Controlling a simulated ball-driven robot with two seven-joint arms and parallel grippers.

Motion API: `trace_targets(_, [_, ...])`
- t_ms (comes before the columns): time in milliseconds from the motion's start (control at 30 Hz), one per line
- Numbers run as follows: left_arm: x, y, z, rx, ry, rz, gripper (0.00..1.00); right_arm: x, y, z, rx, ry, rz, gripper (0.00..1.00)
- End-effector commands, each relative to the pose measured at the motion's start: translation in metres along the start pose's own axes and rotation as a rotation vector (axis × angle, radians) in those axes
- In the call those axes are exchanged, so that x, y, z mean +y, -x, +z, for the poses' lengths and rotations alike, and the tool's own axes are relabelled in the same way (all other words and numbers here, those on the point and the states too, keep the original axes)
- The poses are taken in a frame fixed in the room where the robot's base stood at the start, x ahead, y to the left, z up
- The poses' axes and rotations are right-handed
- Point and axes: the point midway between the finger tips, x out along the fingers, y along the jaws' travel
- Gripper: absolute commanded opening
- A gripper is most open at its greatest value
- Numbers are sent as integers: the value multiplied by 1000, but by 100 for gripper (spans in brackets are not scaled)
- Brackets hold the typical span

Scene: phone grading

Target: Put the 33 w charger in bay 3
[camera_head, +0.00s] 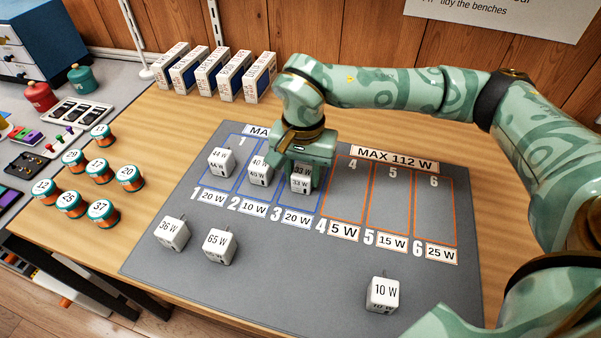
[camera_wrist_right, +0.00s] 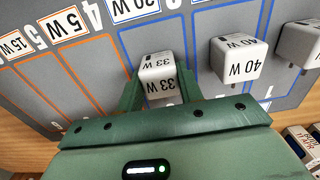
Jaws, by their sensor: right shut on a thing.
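The 33 W charger (camera_head: 301,180) is a small white cube with black lettering, in bay 3 of the grey mat (camera_head: 255,255). My right gripper (camera_head: 300,172) is around it with the jaws shut on its sides. In the right wrist view the charger (camera_wrist_right: 158,78) sits between the two green fingers of the gripper (camera_wrist_right: 160,85). Bay 3 is blue-outlined and labelled 20 W; the gripper hides its upper part. I cannot tell whether the charger touches the mat. My left gripper is not in view.
The 40 W charger (camera_head: 259,171) stands close by in bay 2, and the 44 W charger (camera_head: 221,162) in bay 1. The 36 W (camera_head: 172,232), 65 W (camera_head: 219,245) and 10 W (camera_head: 382,294) chargers stand at the mat's front. Bays 4 to 6 are empty.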

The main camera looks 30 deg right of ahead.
Motion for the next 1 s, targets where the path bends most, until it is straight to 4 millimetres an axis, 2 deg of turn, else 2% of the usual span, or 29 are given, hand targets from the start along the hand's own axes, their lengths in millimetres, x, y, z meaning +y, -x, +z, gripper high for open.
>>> trace_targets(233, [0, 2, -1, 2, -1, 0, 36, 0, 0, 0, 0, 0, 1, 12])
trace_targets(267, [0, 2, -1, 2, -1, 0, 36, 0, -1, 0, 0, 0, 1, 39])
trace_targets(333, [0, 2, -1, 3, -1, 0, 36, 0, -1, 0, 0, 0, 1, 58])
trace_targets(667, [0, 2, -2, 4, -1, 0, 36, 0, 2, 1, 0, 0, 0, 58])
trace_targets(767, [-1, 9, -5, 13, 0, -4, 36, 0, 18, 0, 3, 0, -2, 58])
trace_targets(1000, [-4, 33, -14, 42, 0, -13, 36, 0, 77, 0, 6, -1, -6, 58])
